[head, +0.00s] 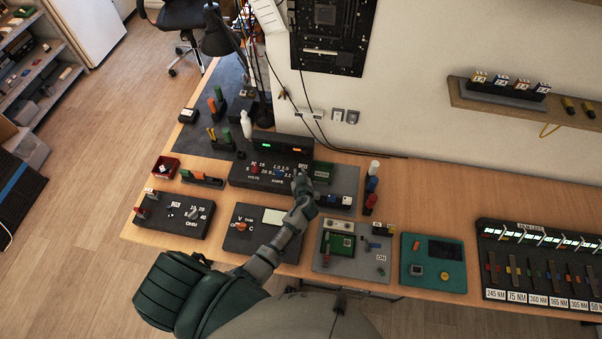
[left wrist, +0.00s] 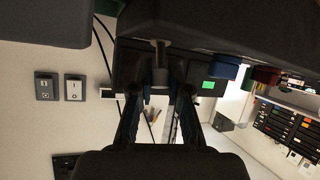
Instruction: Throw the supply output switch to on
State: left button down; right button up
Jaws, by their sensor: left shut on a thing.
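The supply (head: 240,172) is a dark box on the bench with an orange and a green display on its top and red and blue knobs on its front. My left gripper (head: 301,178) is at the right end of its front panel, beside the small white label there. In the left wrist view, my left gripper (left wrist: 160,88) is shut on the output switch (left wrist: 159,50), a grey metal lever standing out from the dark supply. The blue knob (left wrist: 228,68) and red knob (left wrist: 264,76) show to the right. The gripper hides the switch in the head view.
A black meter box (head: 182,232) and another dark meter (head: 240,243) sit at the front left of the bench. A grey board with a green module (head: 342,245) and a teal unit (head: 432,277) stand to the right.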

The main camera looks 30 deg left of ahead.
pick_arm(q)
jog(key=g+p, duration=0.1)
jog(key=g+h+p, duration=0.1)
jog(key=p, duration=0.1)
jog(key=w+p, duration=0.1)
jog(key=shift+a+r+m+g+p, duration=0.25)
jog(key=shift+r+m+g+p, duration=0.05)
jog(key=shift+r+g+p, duration=0.1)
jog(key=shift+w+f+g+h+p, duration=0.15)
jog(key=shift+w+g+h+p, duration=0.3)
jog(key=shift+g, duration=0.35)
jog(key=shift+w+g, duration=0.15)
jog(key=shift+g, duration=0.25)
jog(key=shift+w+f+m+g+h, duration=0.25)
jog(key=shift+w+m+g+h, duration=0.1)
jog(key=shift+g, duration=0.45)
jog(key=shift+w+a+f+g+h+b, duration=0.15)
jog(key=shift+g+h+b, duration=0.15)
jog(key=shift+g+b, duration=0.5)
jog(key=shift+w+g, duration=0.1)
jog(key=shift+g, duration=0.2)
jog(key=shift+b, duration=0.35)
jog(key=shift+w, duration=0.1)
